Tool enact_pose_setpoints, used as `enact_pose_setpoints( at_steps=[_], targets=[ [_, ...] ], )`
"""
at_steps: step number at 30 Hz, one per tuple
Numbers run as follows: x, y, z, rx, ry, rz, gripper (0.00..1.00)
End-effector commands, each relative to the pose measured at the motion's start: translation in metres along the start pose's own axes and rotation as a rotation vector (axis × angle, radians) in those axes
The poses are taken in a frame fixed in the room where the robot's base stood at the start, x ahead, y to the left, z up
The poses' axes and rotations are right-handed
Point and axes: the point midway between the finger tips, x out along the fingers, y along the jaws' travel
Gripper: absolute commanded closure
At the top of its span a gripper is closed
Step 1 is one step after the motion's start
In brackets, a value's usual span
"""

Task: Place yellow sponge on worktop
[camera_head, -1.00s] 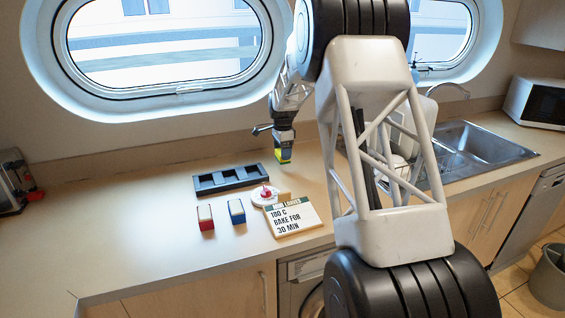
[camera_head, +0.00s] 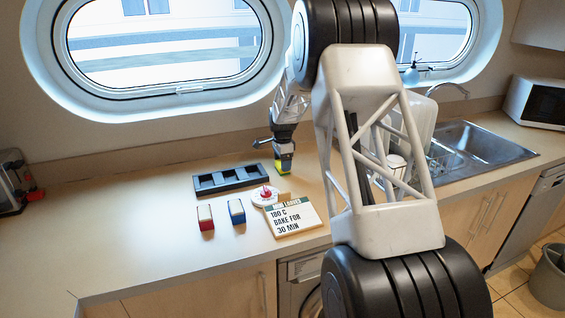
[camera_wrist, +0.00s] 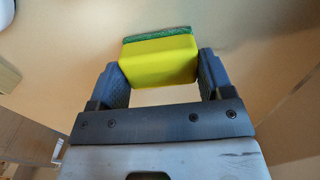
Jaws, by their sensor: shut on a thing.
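My gripper (camera_wrist: 158,72) is shut on the yellow sponge (camera_wrist: 160,60), which has a green scouring layer along its far side in the wrist view. In the head view the sponge (camera_head: 283,169) shows below the fingers, low over the wooden worktop (camera_head: 130,235) or touching it; I cannot tell which. Part of my arm covers the middle right of the head view.
A dark tray with compartments (camera_head: 229,180) lies to the left. The sink (camera_head: 480,150) is at right. The worktop's left part is clear.

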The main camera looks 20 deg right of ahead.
Motion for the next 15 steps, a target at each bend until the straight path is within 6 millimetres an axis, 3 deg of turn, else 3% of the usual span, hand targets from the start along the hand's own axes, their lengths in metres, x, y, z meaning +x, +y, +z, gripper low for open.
enact_pose_setpoints(
  at_steps=[2,3,7,15],
  targets=[
    [0.002,0.0,0.0,0.0,0.0,0.0,0.49],
    [0.0016,0.0,0.0,0.0,0.0,0.0,0.21],
    [0.0015,0.0,0.0,0.0,0.0,0.0,0.01],
    [0.0013,0.0001,0.0,0.0,0.0,0.0,0.01]
  ],
)
